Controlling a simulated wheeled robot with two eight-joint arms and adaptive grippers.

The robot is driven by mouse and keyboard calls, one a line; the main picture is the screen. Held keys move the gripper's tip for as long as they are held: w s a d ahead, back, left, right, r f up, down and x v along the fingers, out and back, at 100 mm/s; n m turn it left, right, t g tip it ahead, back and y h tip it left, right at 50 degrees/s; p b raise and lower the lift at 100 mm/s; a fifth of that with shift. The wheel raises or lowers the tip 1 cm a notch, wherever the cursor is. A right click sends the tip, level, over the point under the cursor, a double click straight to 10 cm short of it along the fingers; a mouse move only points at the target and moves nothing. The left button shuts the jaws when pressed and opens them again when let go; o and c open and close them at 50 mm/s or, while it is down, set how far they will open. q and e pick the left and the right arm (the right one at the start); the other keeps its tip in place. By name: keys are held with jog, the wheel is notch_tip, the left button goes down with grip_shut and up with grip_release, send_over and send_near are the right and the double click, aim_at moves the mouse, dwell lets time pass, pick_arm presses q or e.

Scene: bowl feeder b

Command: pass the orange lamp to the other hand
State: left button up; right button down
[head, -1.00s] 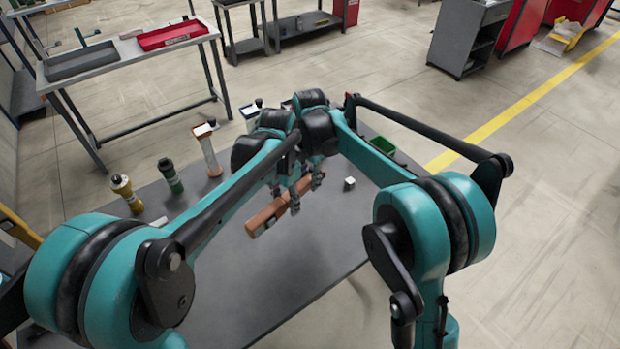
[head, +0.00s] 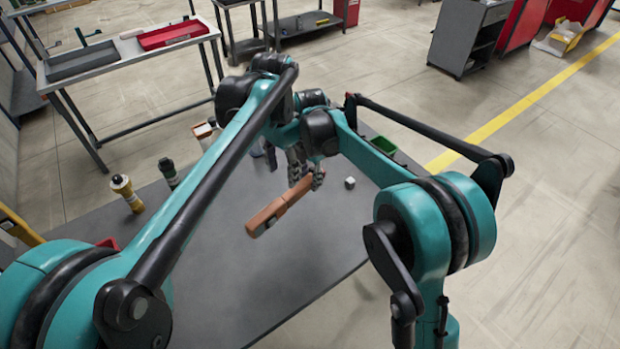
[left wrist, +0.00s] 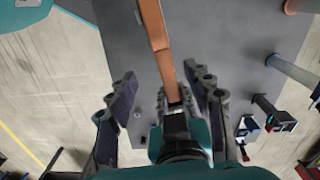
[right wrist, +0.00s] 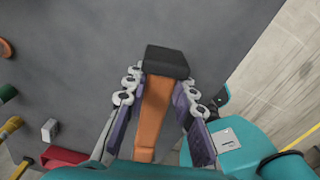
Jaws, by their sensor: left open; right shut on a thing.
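The orange lamp (head: 278,208) is a long orange bar with a dark end, held above the grey table. My right gripper (right wrist: 160,85) is shut on it; in the right wrist view the orange lamp body (right wrist: 153,115) runs between the fingers and the black end (right wrist: 167,62) sticks out past the tips. My left gripper (left wrist: 164,80) is open. In the left wrist view the lamp (left wrist: 158,40) appears between its spread fingers, with clear gaps on both sides. In the head view the two hands are close together and partly hide each other and the lamp's far end.
The grey table (head: 310,260) is clear at the front. A small white cube (head: 350,183) and a green bin (head: 383,145) lie to the right.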

pick_arm(q)
jog(key=s+a+f+n+t, duration=0.3)
jog(key=s+a, duration=0.3)
jog(key=s, duration=0.2)
jog(key=s+a+f+n+t, duration=0.4)
jog(key=s+a+f+n, duration=0.1)
jog(key=s+a+n, duration=0.1)
jog(key=shift+s+a, duration=0.55)
jog(key=shift+s, duration=0.6)
